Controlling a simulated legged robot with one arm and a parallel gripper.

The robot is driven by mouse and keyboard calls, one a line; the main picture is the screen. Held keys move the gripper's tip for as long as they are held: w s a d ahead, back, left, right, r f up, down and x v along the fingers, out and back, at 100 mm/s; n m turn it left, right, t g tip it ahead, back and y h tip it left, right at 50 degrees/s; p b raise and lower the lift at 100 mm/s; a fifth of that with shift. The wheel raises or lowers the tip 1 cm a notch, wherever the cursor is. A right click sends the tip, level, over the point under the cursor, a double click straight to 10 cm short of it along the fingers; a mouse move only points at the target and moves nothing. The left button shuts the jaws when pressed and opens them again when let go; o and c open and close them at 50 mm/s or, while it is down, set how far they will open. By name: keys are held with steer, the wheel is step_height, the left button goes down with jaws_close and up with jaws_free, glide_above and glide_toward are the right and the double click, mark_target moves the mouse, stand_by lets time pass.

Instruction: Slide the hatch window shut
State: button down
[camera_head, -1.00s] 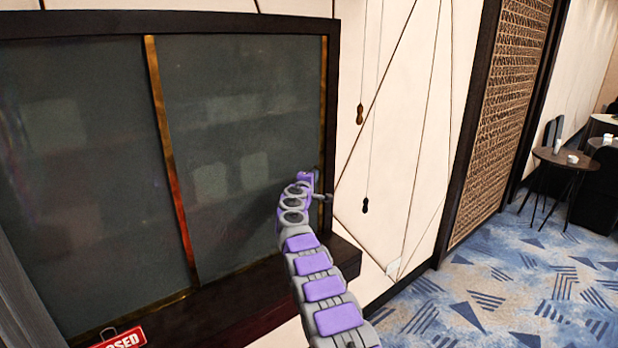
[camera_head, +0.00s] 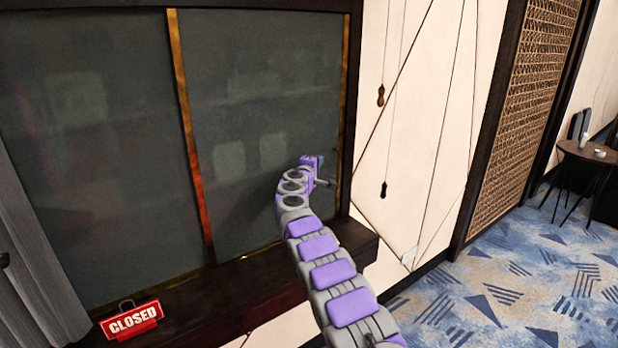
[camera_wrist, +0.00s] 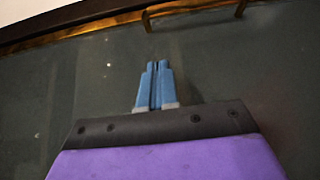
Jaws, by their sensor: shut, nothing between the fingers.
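The hatch window has two dark glass panes in a dark frame (camera_head: 352,100). The left pane (camera_head: 90,170) and right pane (camera_head: 255,80) meet at a brass upright (camera_head: 187,130). Another brass strip (camera_head: 344,80) runs down the right edge. My gripper (camera_head: 318,162) is in front of the right pane near that strip. In the wrist view the blue fingers (camera_wrist: 157,68) are together and empty over the dark glass. A brass handle (camera_wrist: 195,10) on the brass edge lies beyond the fingertips, apart from them. I see no open gap between the panes.
A dark sill (camera_head: 270,285) runs below the window, with a red CLOSED sign (camera_head: 131,318) on it at left. A grey curtain (camera_head: 35,270) hangs at far left.

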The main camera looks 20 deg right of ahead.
steer(key=shift+b+v, duration=0.55)
steer(key=shift+v, duration=3.4)
steer(key=s+d+r+m+g+h, duration=0.1)
steer(key=s+d+r+m+g, duration=0.25)
steer(key=s, duration=0.45)
steer(key=s+d+r+m+g+h, duration=0.2)
steer(key=s+d+g, duration=0.15)
steer(key=s, duration=0.45)
steer(key=s+f+m+g+y, duration=0.2)
steer(key=s+m+g+y, duration=0.15)
steer(key=s, duration=1.35)
steer(key=s+a+f+g+y, duration=0.1)
steer(key=s+a+f+y, duration=0.2)
steer(key=s+a, duration=0.6)
steer(key=s+a+f+g+y, duration=0.2)
steer(key=s+a+f+y, duration=0.2)
steer(key=s+a+f, duration=0.4)
steer(key=s+a+f+g+y, duration=0.1)
steer(key=s+a+f+y, duration=0.3)
steer(key=s+a, duration=0.5)
steer(key=s+f, duration=0.1)
steer(key=s, duration=0.7)
steer(key=shift+a+f+m+g, duration=0.25)
steer(key=shift+a+m+g, duration=0.05)
steer(key=shift+a+g, duration=0.1)
